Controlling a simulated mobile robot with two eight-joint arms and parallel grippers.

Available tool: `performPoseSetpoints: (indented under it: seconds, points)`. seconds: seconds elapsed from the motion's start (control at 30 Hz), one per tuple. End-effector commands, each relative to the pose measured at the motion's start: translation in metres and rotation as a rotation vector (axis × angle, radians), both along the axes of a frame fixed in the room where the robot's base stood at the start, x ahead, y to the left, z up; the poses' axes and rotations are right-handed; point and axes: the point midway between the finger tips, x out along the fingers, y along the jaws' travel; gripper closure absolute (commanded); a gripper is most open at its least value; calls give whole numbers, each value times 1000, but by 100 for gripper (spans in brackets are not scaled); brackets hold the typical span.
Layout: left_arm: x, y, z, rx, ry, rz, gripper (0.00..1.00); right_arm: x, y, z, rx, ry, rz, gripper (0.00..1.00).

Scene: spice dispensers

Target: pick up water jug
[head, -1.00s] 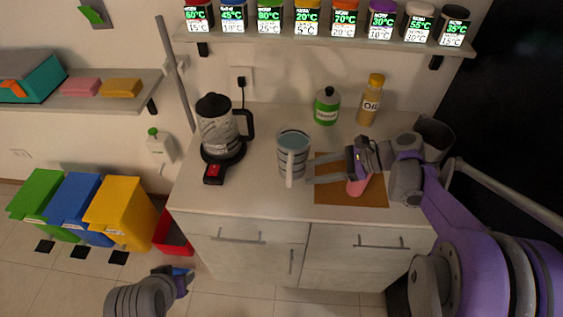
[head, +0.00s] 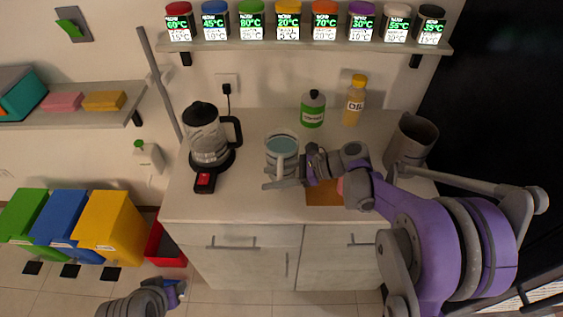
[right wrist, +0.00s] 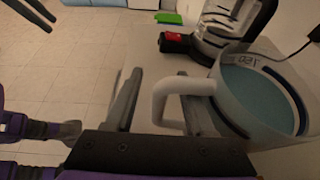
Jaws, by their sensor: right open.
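The water jug (head: 281,143) is a whitish cup-shaped vessel with blue-grey water inside. It stands upright on the counter, its handle pointing to the front. It fills the right side of the right wrist view (right wrist: 262,108). My right gripper (head: 282,178) is at the jug's handle, open. In the right wrist view its two fingers stand on either side of the handle (right wrist: 168,103), not closed on it. My left gripper (head: 174,290) is low at the front left, off the counter and away from the jug; its jaw state is unclear.
An electric kettle (head: 206,140) stands left of the jug. A green bottle (head: 313,108) and an oil bottle (head: 355,101) stand behind it. A dark grey container (head: 410,142) stands at right. An orange-brown mat (head: 322,197) lies partly under my right arm. Spice dispensers line the shelf (head: 300,47).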

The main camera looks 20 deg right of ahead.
Motion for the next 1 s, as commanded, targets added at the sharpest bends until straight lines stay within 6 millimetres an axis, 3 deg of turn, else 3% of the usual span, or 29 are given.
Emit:
performPoseSetpoints:
  seconds: [0.33, 0.63, 1.0]
  points:
    - [0, 0, 1, 0, 0, 0, 50, 3, 9, -4, 0, 0, -1, 46]
    - [0, 0, 1, 0, -1, 0, 50, 3, 9, -4, 0, 0, -1, 98]
    - [0, 0, 1, 0, 0, 0, 50, 3, 9, -4, 0, 0, -1, 100]
